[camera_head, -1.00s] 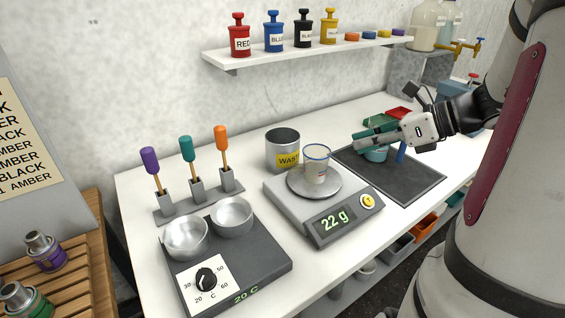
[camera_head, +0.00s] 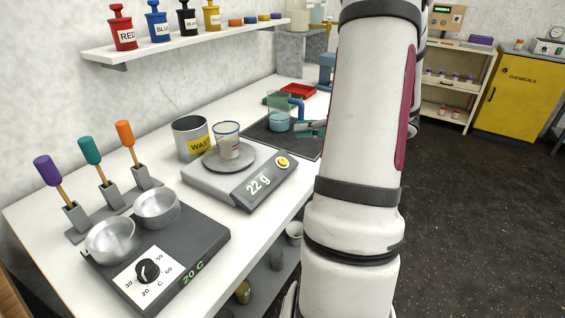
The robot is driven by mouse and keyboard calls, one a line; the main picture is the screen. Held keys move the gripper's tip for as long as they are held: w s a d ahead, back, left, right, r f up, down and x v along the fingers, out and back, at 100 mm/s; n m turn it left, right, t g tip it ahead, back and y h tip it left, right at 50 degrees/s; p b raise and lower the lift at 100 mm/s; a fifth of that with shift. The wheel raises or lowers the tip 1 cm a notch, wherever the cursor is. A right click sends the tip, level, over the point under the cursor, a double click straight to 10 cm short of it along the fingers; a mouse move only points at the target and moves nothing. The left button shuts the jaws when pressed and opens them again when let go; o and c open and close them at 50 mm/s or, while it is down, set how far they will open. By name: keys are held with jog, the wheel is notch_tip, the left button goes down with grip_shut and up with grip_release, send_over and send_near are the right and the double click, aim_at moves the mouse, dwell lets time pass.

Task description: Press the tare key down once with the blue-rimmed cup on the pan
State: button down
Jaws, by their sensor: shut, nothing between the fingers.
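The blue-rimmed cup (camera_head: 228,146) stands upright on the round pan (camera_head: 211,163) of the grey scale (camera_head: 240,186). The scale display (camera_head: 259,183) reads 22 g. The yellow tare key (camera_head: 283,162) is at the right end of the scale's front panel, uncovered.
A waste can (camera_head: 190,144) stands behind the scale. A hot plate with two metal bowls (camera_head: 194,246) lies to the left. The dark mat (camera_head: 262,133) and a red tray (camera_head: 298,91) lie beyond. Bottles line the wall shelf (camera_head: 187,42).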

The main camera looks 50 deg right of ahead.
jog(key=b, duration=0.6)
send_over(289, 166)
jog(key=s, duration=0.1)
notch_tip(289, 166, down, 7)
jog(key=shift+f, duration=0.1)
jog(key=shift+w+f, duration=0.2)
jog(key=shift+f, duration=0.15)
jog(key=shift+f, duration=0.15)
dwell(0.6)
jog(key=shift+w+f+b, duration=0.15)
jog(key=shift+f+b, duration=0.1)
jog(key=shift+b, duration=0.1)
jog(key=shift+w+f, duration=0.2)
jog(key=shift+f, duration=0.2)
dwell(0.6)
jog(key=shift+r, duration=0.1)
jog(key=shift+s+r+p, duration=0.4)
jog(key=shift+r+p, duration=0.2)
jog(key=shift+r, duration=0.1)
